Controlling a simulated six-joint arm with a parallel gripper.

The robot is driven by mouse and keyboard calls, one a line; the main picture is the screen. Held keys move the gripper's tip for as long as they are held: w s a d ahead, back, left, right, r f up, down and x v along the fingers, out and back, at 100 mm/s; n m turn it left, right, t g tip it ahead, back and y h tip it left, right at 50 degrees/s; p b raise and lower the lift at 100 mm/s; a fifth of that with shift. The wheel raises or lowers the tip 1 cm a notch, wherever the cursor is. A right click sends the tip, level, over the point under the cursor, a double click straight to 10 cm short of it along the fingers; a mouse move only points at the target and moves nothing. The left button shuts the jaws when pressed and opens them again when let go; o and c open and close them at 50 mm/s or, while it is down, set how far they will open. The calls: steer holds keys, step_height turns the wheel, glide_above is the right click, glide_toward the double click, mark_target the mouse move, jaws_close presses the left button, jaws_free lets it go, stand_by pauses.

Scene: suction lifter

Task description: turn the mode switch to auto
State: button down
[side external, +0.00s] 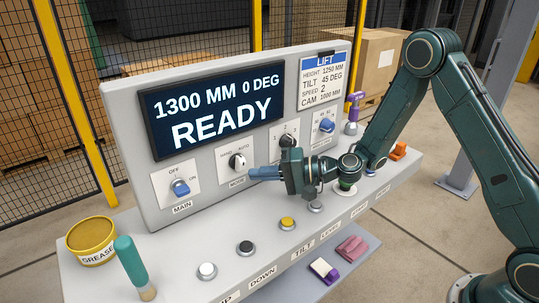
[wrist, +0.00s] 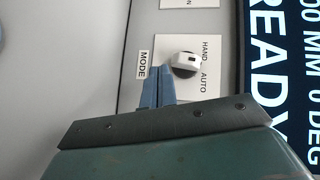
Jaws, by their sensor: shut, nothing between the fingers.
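The mode switch (side external: 237,161) is a small white knob on a black base, on a white plate marked HAND and AUTO, in the lower middle of the upright panel. It also shows in the wrist view (wrist: 186,64). I cannot tell for sure which mark the knob points to. My gripper (side external: 251,173) has its blue fingers together and empty, pointing at the panel just below and right of the knob. In the wrist view the fingertips (wrist: 157,68) lie over the plate between the MODE label and the knob, and I cannot tell whether they touch the panel.
The screen (side external: 218,108) reads 1300 MM 0 DEG READY. A blue main switch (side external: 180,188) is left of the mode switch; further knobs (side external: 288,141) are right. Buttons (side external: 246,248) line the shelf below, with a grease tin (side external: 92,246) and a teal-handled tool (side external: 130,258) at left.

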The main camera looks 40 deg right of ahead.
steer(key=v, duration=1.2)
steer(key=shift+r, duration=0.15)
steer(key=c, duration=2.1)
jaws_free()
steer(key=shift+s+d, duration=0.25)
steer(key=shift+s, duration=0.05)
steer(key=o, duration=0.7)
steer(key=shift+a, duration=0.2)
steer(key=shift+c, duration=0.2)
steer(key=shift+o, duration=0.2)
steer(key=a+n+g, duration=0.1)
steer(key=n+g, duration=0.1)
steer(key=a+f+n+g, duration=0.1)
steer(key=a+n+g, duration=0.1)
steer(key=a+f+n+g, duration=0.1)
steer(key=a+n+g, duration=0.1)
steer(key=shift+w+a+f, duration=0.2)
steer(key=shift+f, duration=0.05)
steer(key=n+h, duration=0.1)
steer(key=w+a+n+g+h, duration=0.1)
steer(key=w+n+g+h, duration=0.1)
steer(key=shift+w+a+r, duration=0.15)
steer(key=shift+a+r, duration=0.05)
steer(key=shift+r, duration=0.1)
steer(key=w+a+r+m+t+h, duration=0.1)
steer(key=r+h, duration=0.5)
steer(key=r, duration=1.1)
steer(key=shift+w+a+m+h, duration=0.4)
steer(key=shift+w+a+m, duration=0.2)
steer(key=shift+w+a, duration=0.35)
